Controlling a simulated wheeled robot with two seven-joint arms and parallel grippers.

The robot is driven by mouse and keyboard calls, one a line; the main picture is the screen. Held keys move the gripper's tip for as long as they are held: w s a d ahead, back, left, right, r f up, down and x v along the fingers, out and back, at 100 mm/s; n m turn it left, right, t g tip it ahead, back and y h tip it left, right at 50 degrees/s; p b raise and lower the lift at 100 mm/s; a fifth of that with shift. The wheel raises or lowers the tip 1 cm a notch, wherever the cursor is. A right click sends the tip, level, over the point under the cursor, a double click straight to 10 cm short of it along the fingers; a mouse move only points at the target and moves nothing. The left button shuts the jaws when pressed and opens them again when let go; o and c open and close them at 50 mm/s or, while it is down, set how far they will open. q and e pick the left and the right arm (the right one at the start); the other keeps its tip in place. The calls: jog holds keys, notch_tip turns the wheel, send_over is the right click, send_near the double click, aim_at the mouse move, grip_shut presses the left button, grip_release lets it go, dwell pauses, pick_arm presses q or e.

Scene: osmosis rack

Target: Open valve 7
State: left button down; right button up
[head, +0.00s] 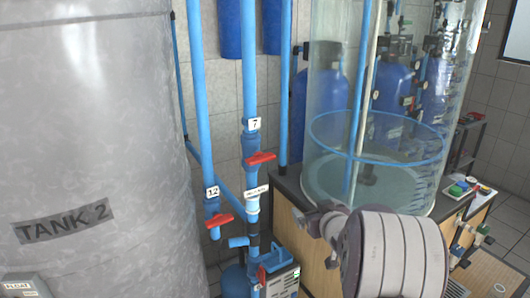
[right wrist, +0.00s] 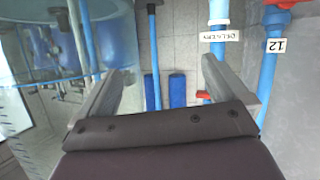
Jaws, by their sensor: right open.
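Valve 7 has a red lever handle (head: 260,158) on a blue vertical pipe, just under the label 7 (head: 254,124). The lever lies crosswise to the pipe. My right gripper (head: 325,222) is to the right of and below this handle in the head view, apart from it. In the right wrist view the jaws of my right gripper (right wrist: 166,85) are wide open and empty. That view is upside down; a red handle, likely valve 7's (right wrist: 203,94), shows small beyond the jaws, near the right finger. My left gripper is not in view.
Valve 12's red handle (head: 217,220) is on the pipe to the left. Another red handle (head: 262,275) is lower down. Tank 2 (head: 85,120) fills the left. A clear tank (head: 385,75) stands on a bench (head: 290,190) at right, close to my right arm.

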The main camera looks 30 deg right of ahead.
aim_at(264, 161)
jog(key=w+a+r+n+t+y, duration=0.35)
jog(key=a+r+t+y, duration=0.2)
jog(key=r, duration=0.25)
jog(key=shift+m+g+h, duration=0.25)
jog(key=shift+m+h, duration=0.1)
jog(key=w+p, duration=0.5)
jog(key=w, duration=0.7)
jog(key=shift+w+a, duration=0.15)
jog(key=shift+w, duration=0.25)
jog(key=shift+f, duration=0.1)
jog(key=c, duration=0.7)
